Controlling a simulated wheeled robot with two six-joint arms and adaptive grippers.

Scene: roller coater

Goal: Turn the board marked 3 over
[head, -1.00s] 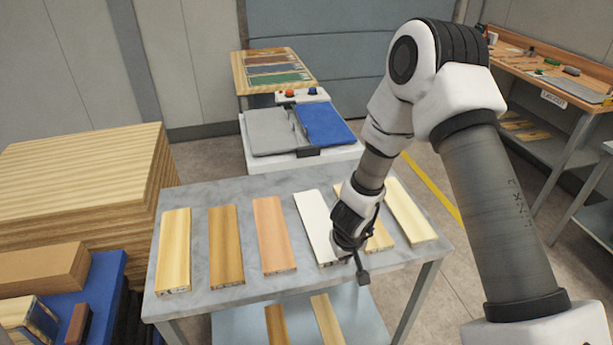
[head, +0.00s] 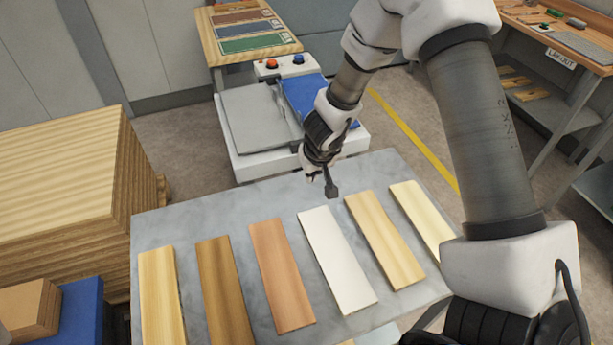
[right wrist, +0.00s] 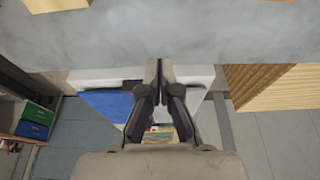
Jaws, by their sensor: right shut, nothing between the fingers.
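Several boards lie flat in a row on the grey table (head: 200,215): a pale yellow one (head: 162,300), a brown one (head: 225,295), a reddish one (head: 282,275), a white one (head: 335,258), a tan one (head: 385,240) and a light one (head: 424,220). I cannot read a 3 on any of them in these views. My right gripper (head: 332,191) is shut and empty over the table's back edge, just behind the white and tan boards and apart from them. Its closed fingers (right wrist: 160,75) also show in the right wrist view. My left gripper is out of view.
A machine with a grey plate (head: 255,115) and blue pad (head: 300,95) stands behind the table. A tall wood stack (head: 65,170) is at the left. A workbench (head: 560,45) is at the back right. The table's back strip is bare.

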